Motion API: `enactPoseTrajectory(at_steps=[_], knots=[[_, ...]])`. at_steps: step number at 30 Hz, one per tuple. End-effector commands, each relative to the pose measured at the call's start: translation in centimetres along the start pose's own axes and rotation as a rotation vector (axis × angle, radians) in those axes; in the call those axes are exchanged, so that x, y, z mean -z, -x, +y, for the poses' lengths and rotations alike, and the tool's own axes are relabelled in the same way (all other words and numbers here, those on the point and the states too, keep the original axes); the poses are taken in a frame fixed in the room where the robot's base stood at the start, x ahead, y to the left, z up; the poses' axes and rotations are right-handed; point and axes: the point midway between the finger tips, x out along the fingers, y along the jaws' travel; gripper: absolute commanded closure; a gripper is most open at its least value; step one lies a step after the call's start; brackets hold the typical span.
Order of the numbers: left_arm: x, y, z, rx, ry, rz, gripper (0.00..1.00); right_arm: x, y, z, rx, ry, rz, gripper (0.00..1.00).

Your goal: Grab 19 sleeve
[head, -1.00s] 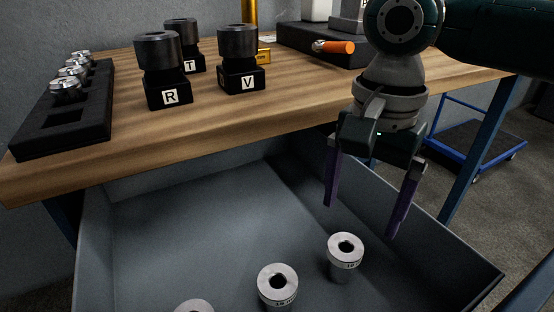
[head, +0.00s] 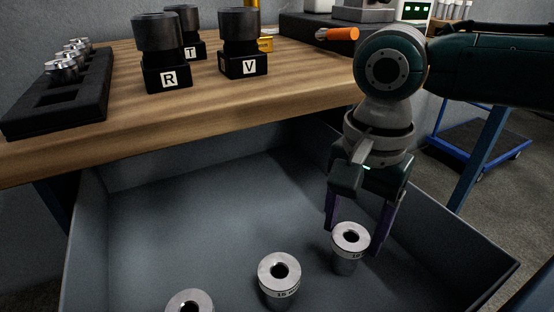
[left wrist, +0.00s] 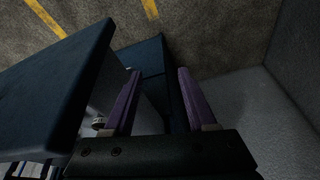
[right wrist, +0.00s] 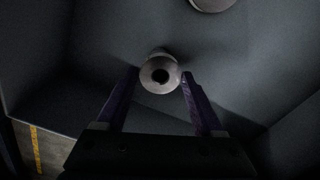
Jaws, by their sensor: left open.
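The 19 sleeve (head: 346,262) is a silver flanged cylinder with a central hole, upright in the grey bin (head: 190,195); part of its marking shows on the rim. My right gripper (head: 353,238) points down at it, open, with one purple finger on each side of the flange. In the right wrist view the sleeve (right wrist: 160,76) sits between the fingertips, very close to both; contact cannot be made out. My left gripper (left wrist: 158,73) is open and empty in the left wrist view, and is out of the head view.
Beside it in the bin stand a similar sleeve marked 15 (head: 279,280) and another sleeve (head: 189,303) at the bottom edge. The bin's right wall (head: 450,245) is near my right gripper. The wooden table (head: 230,110) behind carries black holders R, T and V and a dark rack (head: 60,105).

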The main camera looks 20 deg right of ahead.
Motion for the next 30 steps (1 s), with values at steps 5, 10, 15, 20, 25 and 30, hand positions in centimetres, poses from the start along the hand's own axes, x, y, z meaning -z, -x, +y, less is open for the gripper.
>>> enactPoseTrajectory(at_steps=[5,10,15,20,25,30], knots=[[-0.01,-0.01,-0.06,0.002,-0.002,0.0,0.43,0.0,0.0,0.01,0.0,0.0,0.0,0.52],[-0.03,-0.02,-0.18,0.005,-0.007,-0.001,0.43,0.0,0.0,0.01,0.0,0.0,0.0,0.71],[-0.05,-0.02,-0.26,0.008,-0.01,-0.002,0.43,0.01,0.01,0.01,0.0,0.0,0.0,0.91],[-0.06,-0.02,-0.26,0.008,-0.01,-0.002,0.43,0.01,0.01,0.01,0.0,0.0,0.0,1.0],[-0.06,-0.03,-0.25,0.007,-0.009,-0.002,0.43,0.01,0.01,0.01,0.0,0.0,0.0,1.0],[-0.05,-0.01,-0.23,0.007,-0.009,-0.002,0.43,0.02,0.07,-0.04,0.001,0.0,0.0,1.0]])
